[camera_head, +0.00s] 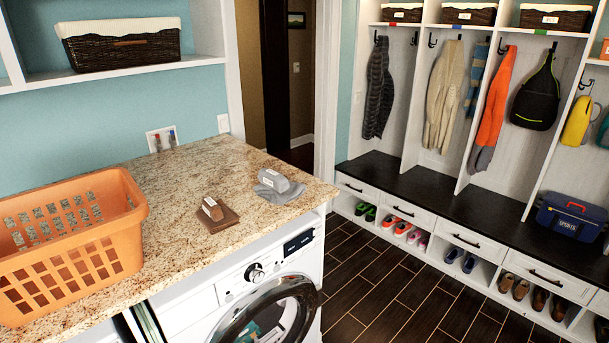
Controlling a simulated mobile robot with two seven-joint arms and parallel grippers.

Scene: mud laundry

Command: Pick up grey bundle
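The grey bundle (275,184) is a folded or rolled grey cloth with a white label. It lies on the speckled granite counter (170,175), near the counter's right end. Neither of my grippers shows in the head view, so their state cannot be seen.
A brown bundle (216,213) with a white label lies left of the grey one, nearer the front edge. An orange laundry basket (75,255) stands at the counter's left. A washer (262,300) is below. Dark floor (385,290) is clear before the bench (440,205).

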